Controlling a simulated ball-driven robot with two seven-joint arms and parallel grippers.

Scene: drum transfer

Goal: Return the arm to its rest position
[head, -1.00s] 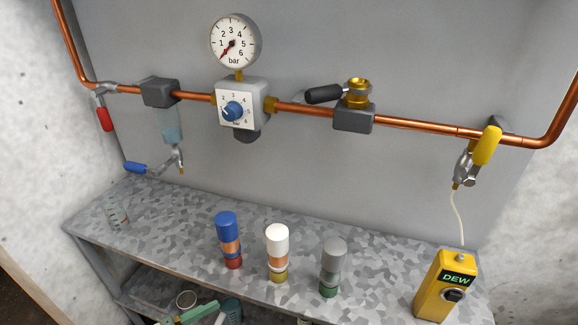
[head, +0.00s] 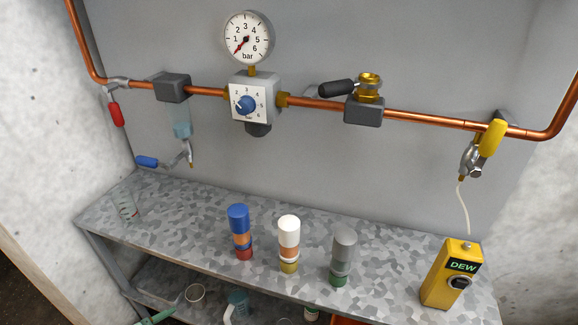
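Neither of my grippers shows clearly in the head view. The view holds a workbench (head: 190,225) with a mottled grey metal top against a grey wall panel. On it stand a blue-capped cylinder (head: 239,228), a white-capped cylinder (head: 289,240) and a grey cylinder with a green base (head: 343,255), all upright in a row. A yellow DEW meter (head: 452,275) stands at the right end, with a pale hose rising to a yellow-handled valve (head: 490,140).
A copper pipe (head: 420,118) runs along the wall with a pressure gauge (head: 247,38), a blue-knobbed regulator (head: 248,103), a black-handled brass valve (head: 366,95), a red-handled valve (head: 116,114) and a blue-handled drain valve (head: 148,161). The lower shelf holds a cup (head: 195,295) and a blue-grey jug (head: 238,303).

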